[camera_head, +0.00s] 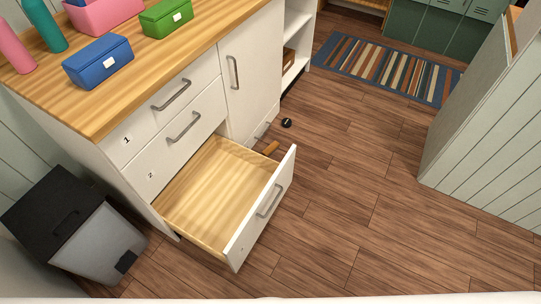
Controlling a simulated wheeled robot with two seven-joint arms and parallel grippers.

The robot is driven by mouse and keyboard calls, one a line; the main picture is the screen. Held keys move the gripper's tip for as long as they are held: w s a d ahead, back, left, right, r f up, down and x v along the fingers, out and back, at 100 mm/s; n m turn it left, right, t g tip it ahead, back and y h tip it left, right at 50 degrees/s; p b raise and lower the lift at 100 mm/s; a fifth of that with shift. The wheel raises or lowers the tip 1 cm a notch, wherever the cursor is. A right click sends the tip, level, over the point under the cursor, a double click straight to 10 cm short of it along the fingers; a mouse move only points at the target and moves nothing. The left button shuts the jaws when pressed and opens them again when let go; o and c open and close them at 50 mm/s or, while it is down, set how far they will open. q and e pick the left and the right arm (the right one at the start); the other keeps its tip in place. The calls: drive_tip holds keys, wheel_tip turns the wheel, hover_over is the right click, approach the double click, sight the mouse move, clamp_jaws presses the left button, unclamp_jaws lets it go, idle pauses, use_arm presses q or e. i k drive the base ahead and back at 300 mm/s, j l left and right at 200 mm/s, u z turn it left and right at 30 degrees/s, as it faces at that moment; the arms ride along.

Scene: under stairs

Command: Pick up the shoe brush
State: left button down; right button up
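No object is clearly recognisable as the shoe brush. A small brown, wooden-looking piece (271,148) shows on the floor just behind the open drawer. The drawer hides part of it, and I cannot tell whether it is the brush. Neither of my grippers is in view.
A lower drawer (215,190) of the white cabinet stands open, looks empty and juts over the floor. A small black round thing (287,122) lies beyond it. A grey bin (95,245) stands left. Blue (98,62) and green (166,17) boxes sit on top. Floor at right is clear.

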sight(272, 148)
drive_tip(key=z, duration=0.35)
drive_tip(key=i+l+z, duration=0.2)
drive_tip(key=z, duration=0.25)
drive_tip(key=i+l+z, duration=0.1)
drive_tip(key=z, duration=0.3)
drive_tip(key=i+z, duration=0.3)
drive_tip(key=z, duration=0.15)
drive_tip(key=i+u, duration=0.25)
drive_tip(key=i, duration=0.25)
drive_tip(key=i+u, duration=0.3)
drive_tip(key=i, duration=0.15)
drive_tip(key=i+l+u, duration=0.25)
drive_tip(key=i, duration=0.2)
drive_tip(key=i+l+u, duration=0.25)
drive_tip(key=i, duration=0.2)
drive_tip(key=i+j+u, duration=0.15)
drive_tip(key=i+u, duration=0.2)
drive_tip(key=i, duration=0.35)
drive_tip(key=i+u, duration=0.3)
drive_tip(key=i, duration=0.35)
drive_tip(key=i+l+u, duration=0.35)
drive_tip(key=i, duration=0.35)
